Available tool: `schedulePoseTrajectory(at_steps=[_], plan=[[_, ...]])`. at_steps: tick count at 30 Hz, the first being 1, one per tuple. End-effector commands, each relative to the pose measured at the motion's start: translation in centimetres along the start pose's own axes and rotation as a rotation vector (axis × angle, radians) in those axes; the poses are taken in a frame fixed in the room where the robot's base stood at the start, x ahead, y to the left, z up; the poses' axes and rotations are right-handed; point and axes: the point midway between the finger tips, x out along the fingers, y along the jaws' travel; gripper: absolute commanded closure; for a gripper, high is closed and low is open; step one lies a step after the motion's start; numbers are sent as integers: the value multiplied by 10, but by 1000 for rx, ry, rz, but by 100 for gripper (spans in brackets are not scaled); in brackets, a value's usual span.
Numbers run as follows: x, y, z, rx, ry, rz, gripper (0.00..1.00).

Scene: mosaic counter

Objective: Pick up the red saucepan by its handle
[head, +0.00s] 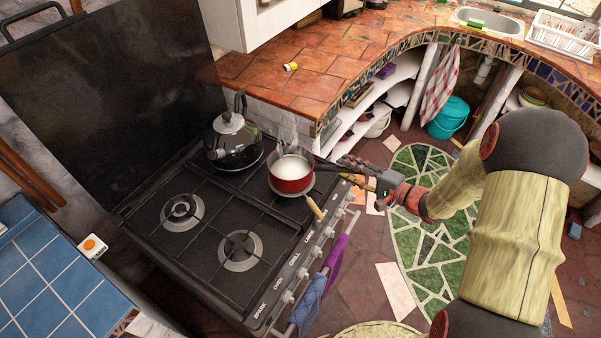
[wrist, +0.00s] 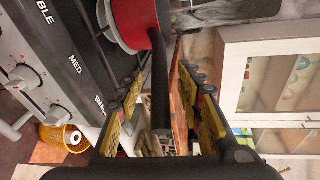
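In the wrist view the red pan (wrist: 135,22) is at the top and the dark handle (wrist: 159,85) runs down between the two fingers of my gripper (wrist: 158,75). The fingers are apart, one on each side of the handle, with a visible gap on the left.
A black kettle (head: 234,148) stands left of the pan. A wooden stick-like handle (head: 314,208) juts over the stove's front edge near the knobs. The tiled counter (head: 300,85) lies behind.

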Motion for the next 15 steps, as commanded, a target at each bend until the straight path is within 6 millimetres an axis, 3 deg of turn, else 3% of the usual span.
schedulePoseTrajectory(at_steps=[15], plan=[[0, 0, 0, 0, 0, 0, 92]])
